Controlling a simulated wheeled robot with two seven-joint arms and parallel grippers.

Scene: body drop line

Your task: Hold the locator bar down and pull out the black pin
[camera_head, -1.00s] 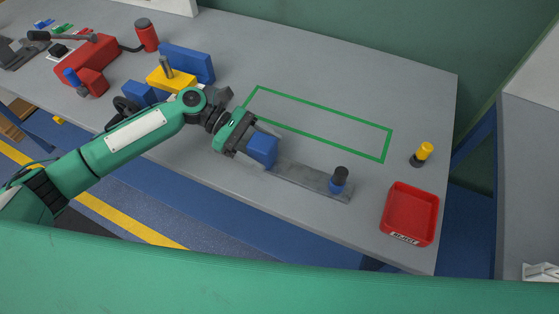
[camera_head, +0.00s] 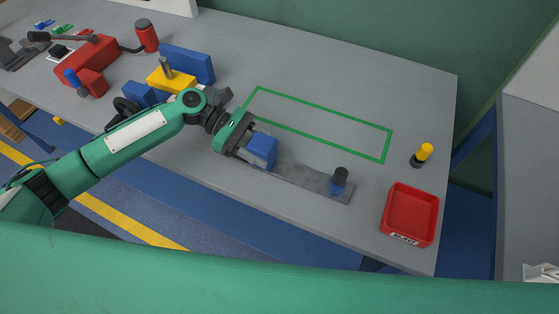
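The locator bar (camera_head: 296,175) is a flat grey strip lying on the table. A blue block (camera_head: 263,150) stands at its left end. The black pin (camera_head: 341,174) stands upright in a blue collar (camera_head: 337,187) at the bar's right end. My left gripper (camera_head: 246,150) is at the left side of the blue block, with its fingers close to or against the block. The fingers are partly hidden, so I cannot tell whether they grip it. My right gripper is not in view.
A red tray (camera_head: 410,213) lies at the table's right front corner. A green outlined rectangle (camera_head: 320,109) on the table is empty. A red vise-like block (camera_head: 88,58) and a blue and yellow fixture (camera_head: 172,78) stand left.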

